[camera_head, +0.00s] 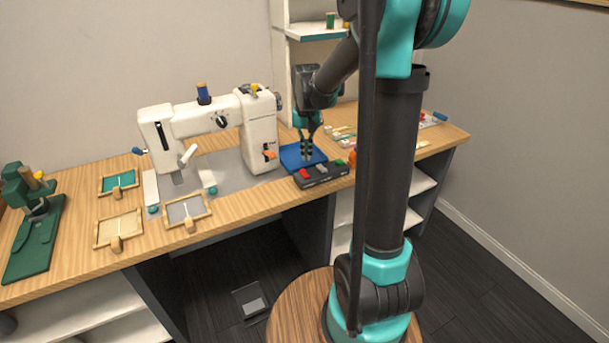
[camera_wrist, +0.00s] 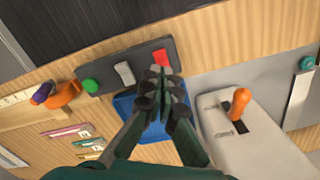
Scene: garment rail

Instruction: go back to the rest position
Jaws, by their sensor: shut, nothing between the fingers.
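My gripper (camera_head: 306,147) is over the right part of the wooden table, above a blue tray (camera_head: 291,159) and just behind a dark switch box (camera_head: 322,175). In the wrist view my gripper (camera_wrist: 164,85) has its fingertips together with nothing between them. There the fingertips overlap the edge of the switch box (camera_wrist: 107,80) near its grey and red switches. I cannot tell whether they touch it. The blue tray (camera_wrist: 124,104) is partly hidden behind the fingers.
A white sewing machine (camera_head: 262,130) stands close to the left of my gripper. Small framed pieces (camera_head: 119,229) lie at the table's front left, near a green device (camera_head: 35,230). A shelf (camera_head: 315,31) rises behind. An orange object (camera_wrist: 62,96) lies beside the switch box.

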